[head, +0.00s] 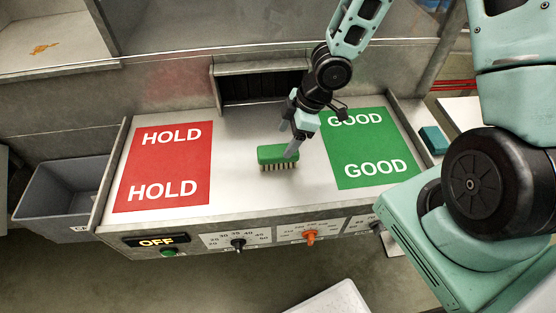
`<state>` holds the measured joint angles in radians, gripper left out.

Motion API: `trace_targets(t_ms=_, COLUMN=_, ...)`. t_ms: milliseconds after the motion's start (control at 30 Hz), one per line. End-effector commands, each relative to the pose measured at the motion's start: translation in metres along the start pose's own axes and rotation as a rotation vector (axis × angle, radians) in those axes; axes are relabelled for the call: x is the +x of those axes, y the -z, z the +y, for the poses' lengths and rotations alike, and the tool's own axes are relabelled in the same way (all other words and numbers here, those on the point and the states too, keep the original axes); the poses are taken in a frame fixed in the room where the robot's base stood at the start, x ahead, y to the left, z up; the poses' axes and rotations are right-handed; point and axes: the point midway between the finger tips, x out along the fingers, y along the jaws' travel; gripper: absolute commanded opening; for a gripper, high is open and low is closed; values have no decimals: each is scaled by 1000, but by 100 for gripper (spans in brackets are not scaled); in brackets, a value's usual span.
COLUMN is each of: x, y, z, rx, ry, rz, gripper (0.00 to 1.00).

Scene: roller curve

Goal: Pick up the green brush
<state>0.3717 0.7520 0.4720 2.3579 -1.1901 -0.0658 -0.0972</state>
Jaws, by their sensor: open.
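The green brush (273,155) lies on the white tabletop between a red mat and a green mat, its green back up and its pale bristles facing the front edge. My gripper (289,143) comes down from the upper right with its fingers at the right part of the brush. The gripper is open. One finger overlaps the brush's right end in the picture; I cannot tell whether it touches it.
The red HOLD mat (164,165) is at left and the green GOOD mat (371,150) at right. A dark opening (262,89) is at the back. A grey bin (62,188) stands left. The front panel has knobs, including an orange one (310,236).

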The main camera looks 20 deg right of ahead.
Motion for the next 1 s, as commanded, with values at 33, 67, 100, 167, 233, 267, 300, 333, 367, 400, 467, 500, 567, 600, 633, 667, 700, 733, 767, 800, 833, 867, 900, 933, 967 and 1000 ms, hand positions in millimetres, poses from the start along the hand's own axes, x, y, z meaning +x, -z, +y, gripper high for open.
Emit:
trace_targets(t_ms=33, x=2, y=0, z=0, rx=-1, ry=0, rz=0, gripper=71)
trace_targets(t_ms=67, x=3, y=0, z=0, rx=-1, ry=0, rz=0, gripper=71)
trace_targets(t_ms=100, x=5, y=0, z=-1, rx=-1, ry=0, rz=0, gripper=71)
trace_targets(t_ms=167, x=9, y=1, z=-2, rx=-1, ry=1, rz=-2, gripper=71)
trace_targets(t_ms=233, x=17, y=2, z=-3, rx=-3, ry=1, rz=-1, gripper=71)
trace_targets(t_ms=267, x=21, y=3, z=-4, rx=-4, ry=1, rz=-2, gripper=71)
trace_targets(t_ms=300, x=25, y=4, z=-5, rx=-4, ry=2, rz=-2, gripper=71)
trace_targets(t_ms=333, x=28, y=4, z=-5, rx=-3, ry=2, rz=-2, gripper=71)
trace_targets(t_ms=367, x=31, y=5, z=-6, rx=-5, ry=2, rz=-1, gripper=71)
trace_targets(t_ms=400, x=35, y=6, z=-6, rx=-4, ry=2, rz=-2, gripper=71)
trace_targets(t_ms=467, x=42, y=6, z=-6, rx=-2, ry=3, rz=-1, gripper=71)
trace_targets(t_ms=500, x=46, y=6, z=-6, rx=-2, ry=2, rz=-1, gripper=71)
trace_targets(t_ms=567, x=50, y=6, z=-6, rx=0, ry=1, rz=-1, gripper=71)
trace_targets(t_ms=600, x=52, y=6, z=-6, rx=-1, ry=1, rz=0, gripper=71)
trace_targets(t_ms=633, x=53, y=6, z=-6, rx=-1, ry=1, rz=0, gripper=71)
trace_targets(t_ms=667, x=53, y=6, z=-6, rx=-1, ry=1, rz=0, gripper=71)
trace_targets(t_ms=700, x=54, y=6, z=-6, rx=0, ry=0, rz=0, gripper=71)
trace_targets(t_ms=733, x=54, y=6, z=-6, rx=0, ry=0, rz=0, gripper=71)
trace_targets(t_ms=767, x=53, y=6, z=-5, rx=0, ry=0, rz=0, gripper=71)
trace_targets(t_ms=800, x=53, y=6, z=-5, rx=0, ry=0, rz=0, gripper=71)
trace_targets(t_ms=833, x=53, y=6, z=-5, rx=0, ry=0, rz=0, gripper=71)
trace_targets(t_ms=867, x=53, y=6, z=-5, rx=0, ry=0, rz=0, gripper=71)
trace_targets(t_ms=900, x=53, y=6, z=-5, rx=0, ry=0, rz=0, gripper=71)
trace_targets(t_ms=933, x=53, y=6, z=-6, rx=0, ry=0, rz=0, gripper=71)
trace_targets(t_ms=967, x=53, y=6, z=-6, rx=0, ry=0, rz=0, gripper=71)
trace_targets(t_ms=1000, x=53, y=6, z=-6, rx=0, ry=0, rz=0, gripper=71)
